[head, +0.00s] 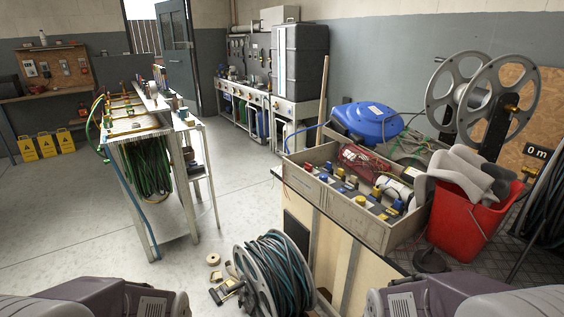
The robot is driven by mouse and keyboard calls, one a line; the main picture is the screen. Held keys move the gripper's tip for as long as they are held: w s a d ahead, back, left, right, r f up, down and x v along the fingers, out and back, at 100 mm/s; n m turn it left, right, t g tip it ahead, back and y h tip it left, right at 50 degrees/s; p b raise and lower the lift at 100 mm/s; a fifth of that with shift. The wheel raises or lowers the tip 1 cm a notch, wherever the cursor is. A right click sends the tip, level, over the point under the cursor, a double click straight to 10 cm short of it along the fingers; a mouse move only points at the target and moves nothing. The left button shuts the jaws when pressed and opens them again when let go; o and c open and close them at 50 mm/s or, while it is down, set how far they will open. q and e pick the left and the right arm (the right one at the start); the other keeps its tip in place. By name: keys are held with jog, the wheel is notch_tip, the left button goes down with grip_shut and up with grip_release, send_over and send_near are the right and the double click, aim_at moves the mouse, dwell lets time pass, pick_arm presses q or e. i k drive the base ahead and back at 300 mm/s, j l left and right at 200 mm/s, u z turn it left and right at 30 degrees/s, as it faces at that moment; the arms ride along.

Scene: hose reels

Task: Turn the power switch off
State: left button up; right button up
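I cannot pick out a power switch for certain in the head view. A wooden board (53,70) on the far left wall carries several small devices, too small to tell apart. Another dark panel (250,55) with small fittings stands on the back bench. Parts of my two arms show at the bottom left and bottom right edges. Neither gripper's fingers can be seen.
A hose reel (272,278) stands on the floor in front. At right, a bench holds a wooden crate (345,214) of fittings, a blue reel (367,122) and a red bucket (465,220). A metal rack (195,190) stands left of centre.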

aim_at(308, 167)
jog(key=i+j, duration=0.55)
jog(key=j, duration=0.25)
jog(key=i+j+z, duration=0.1)
jog(key=i+j, duration=0.45)
jog(key=j, duration=0.25)
jog(key=i+j, duration=0.25)
jog(key=j, duration=0.15)
jog(key=z, duration=0.05)
